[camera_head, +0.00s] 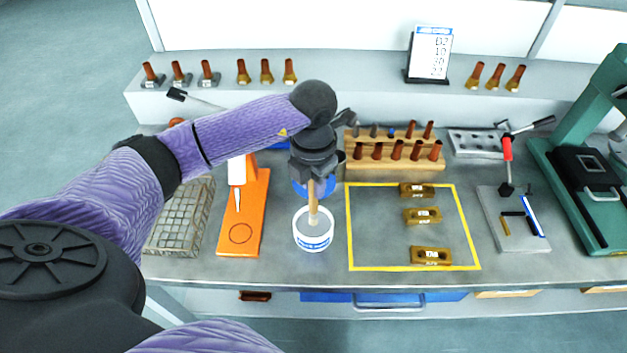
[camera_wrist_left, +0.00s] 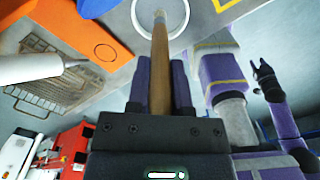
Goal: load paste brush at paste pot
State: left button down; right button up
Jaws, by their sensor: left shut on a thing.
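The white paste pot (camera_head: 312,247) with a blue-lettered label stands near the front edge of the bench, its top open. My left gripper (camera_head: 316,176) is above and behind the pot, shut on the wooden handle of the paste brush (camera_head: 313,204). The brush points down, and its lower end shows within the pot's rim; I cannot tell whether it touches the paste. In the left wrist view the handle (camera_wrist_left: 161,70) stands between the fingers, and its far end overlaps the pot's rim (camera_wrist_left: 136,22). My right gripper (camera_wrist_left: 264,80) shows small in the wrist view; its jaw opening is unclear.
An orange board (camera_head: 260,200) and a wire basket (camera_head: 172,236) lie left of the pot. A yellow-outlined area (camera_head: 349,225) with brass blocks lies to the right. A wooden rack (camera_head: 365,164) with several handled tools stands behind. A green press (camera_head: 566,180) stands far right.

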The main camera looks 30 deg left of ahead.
pick_arm(q)
jog(key=shift+f+b, duration=0.3)
jog(key=shift+f, duration=0.05)
dwell(0.3)
jog(key=shift+f, duration=0.2)
dwell(0.8)
notch_tip(320, 180, up, 7)
jog(key=p, duration=0.5)
jog(key=shift+r+p, duration=0.15)
jog(key=shift+p, duration=0.15)
dwell(0.4)
